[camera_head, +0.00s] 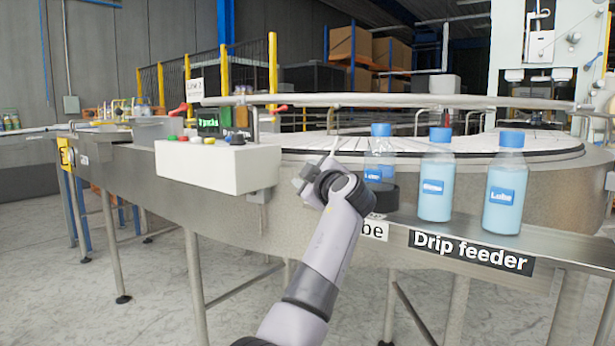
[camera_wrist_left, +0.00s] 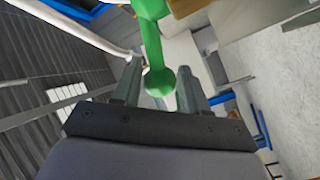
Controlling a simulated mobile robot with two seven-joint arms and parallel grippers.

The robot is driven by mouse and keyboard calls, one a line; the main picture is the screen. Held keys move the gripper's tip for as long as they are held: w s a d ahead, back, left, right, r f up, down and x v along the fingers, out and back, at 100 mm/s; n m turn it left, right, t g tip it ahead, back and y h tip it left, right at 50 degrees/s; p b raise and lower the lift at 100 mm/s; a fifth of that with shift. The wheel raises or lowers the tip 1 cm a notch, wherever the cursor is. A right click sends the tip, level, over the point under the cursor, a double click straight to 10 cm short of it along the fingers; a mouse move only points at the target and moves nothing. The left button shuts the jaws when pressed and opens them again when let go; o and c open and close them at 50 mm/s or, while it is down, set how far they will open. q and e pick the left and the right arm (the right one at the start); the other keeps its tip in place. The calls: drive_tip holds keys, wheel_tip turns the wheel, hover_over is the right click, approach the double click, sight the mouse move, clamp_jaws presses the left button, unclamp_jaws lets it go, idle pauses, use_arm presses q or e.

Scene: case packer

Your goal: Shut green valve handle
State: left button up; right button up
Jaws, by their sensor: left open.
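The green valve handle (camera_wrist_left: 153,45) shows in the left wrist view as a bar with a wide round hub at the top and a ball at its lower end. The ball end lies between the two fingers of my left gripper (camera_wrist_left: 168,68), which are open. Gaps show on both sides, and I cannot tell whether a finger touches the handle. In the head view my left gripper (camera_head: 318,168) is at the front edge of the machine, just right of the white control box. I cannot make out the green handle there. My right gripper is not in view.
The white control box (camera_head: 217,164) with coloured buttons stands close left of my gripper. A rail (camera_head: 400,101) runs above the round table behind.

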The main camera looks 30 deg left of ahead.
use_arm(q)
drive_tip(key=v, duration=0.7)
